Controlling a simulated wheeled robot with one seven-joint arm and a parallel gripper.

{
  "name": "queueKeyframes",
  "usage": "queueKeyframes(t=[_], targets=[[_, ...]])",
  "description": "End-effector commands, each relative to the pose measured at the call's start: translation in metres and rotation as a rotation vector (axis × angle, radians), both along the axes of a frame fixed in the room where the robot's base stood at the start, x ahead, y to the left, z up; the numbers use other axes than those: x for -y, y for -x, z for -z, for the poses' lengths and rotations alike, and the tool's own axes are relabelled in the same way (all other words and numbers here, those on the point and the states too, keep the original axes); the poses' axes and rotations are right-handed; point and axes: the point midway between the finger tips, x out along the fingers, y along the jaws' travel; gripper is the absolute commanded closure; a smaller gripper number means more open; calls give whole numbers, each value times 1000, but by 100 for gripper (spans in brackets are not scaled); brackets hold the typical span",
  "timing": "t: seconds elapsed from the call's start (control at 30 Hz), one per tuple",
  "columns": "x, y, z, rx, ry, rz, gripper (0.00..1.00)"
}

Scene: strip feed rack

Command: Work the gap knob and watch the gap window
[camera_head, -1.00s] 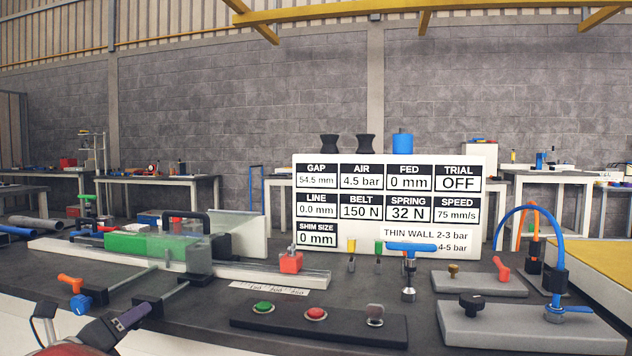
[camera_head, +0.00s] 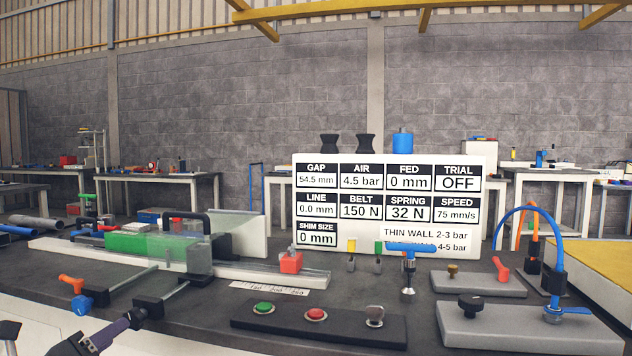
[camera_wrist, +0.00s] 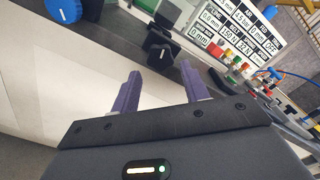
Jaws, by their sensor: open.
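The gap window (camera_head: 316,180) on the white display board reads 54.5 mm. A blue knob (camera_head: 82,304) stands at the left front of the bench, beside an orange handle; it also shows at the top left of the wrist view (camera_wrist: 63,9) with a white mark. A black part with a white mark (camera_wrist: 161,50) lies beyond my fingers. No label shows which is the gap knob. My gripper (camera_head: 112,331) is low at the left in the head view, partly cut off. In the wrist view my gripper (camera_wrist: 160,88) has its two purple fingers apart with nothing between them.
A green block (camera_head: 140,240) and clear guard sit on the rack behind. A black button panel (camera_head: 318,327) with green and red buttons is at the front middle. A grey plate (camera_head: 480,325) with a black knob and blue hose stands at the right.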

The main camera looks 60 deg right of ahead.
Motion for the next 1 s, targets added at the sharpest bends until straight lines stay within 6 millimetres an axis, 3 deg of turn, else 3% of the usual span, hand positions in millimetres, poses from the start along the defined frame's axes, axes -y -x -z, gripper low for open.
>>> queueKeyframes(t=[0.1, 0.43, 1.0], targets=[[0, 0, 0, 0, 0, 0, 41], [-3, 1, 0, 1, -1, -1, 41], [-53, 19, 0, 1, -1, -1, 41]])
